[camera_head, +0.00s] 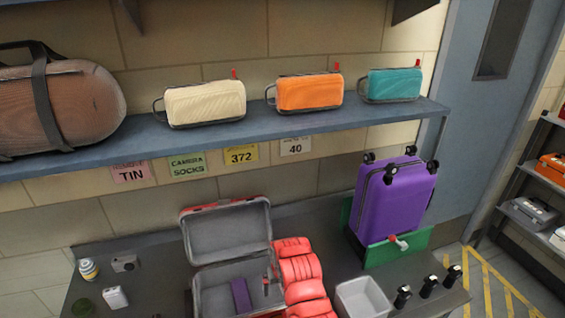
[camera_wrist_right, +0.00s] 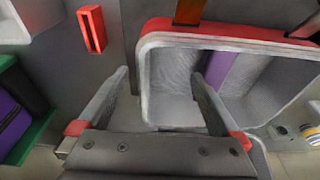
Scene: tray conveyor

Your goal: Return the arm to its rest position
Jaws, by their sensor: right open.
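My right arm, with coral-red segments (camera_head: 300,270), comes in from the bottom beside the open grey case (camera_head: 228,205) with a red edge. My right gripper (camera_head: 267,280) shows small at the case's right side. In the wrist view its fingers (camera_wrist_right: 160,76) are spread with nothing between them. One finger overlaps the case's interior and the other lies outside its rim; the height above it is unclear. A purple item (camera_head: 241,295) lies in the case, left of the gripper in the head view. My left gripper is out of view.
A purple suitcase (camera_head: 392,205) stands in a green holder (camera_head: 415,248) at right. A light grey bin (camera_head: 366,296) and black upright items (camera_head: 428,286) stand near the front. A shelf (camera_head: 290,127) with bags spans the back. Small items, including a can (camera_head: 88,268), lie at left.

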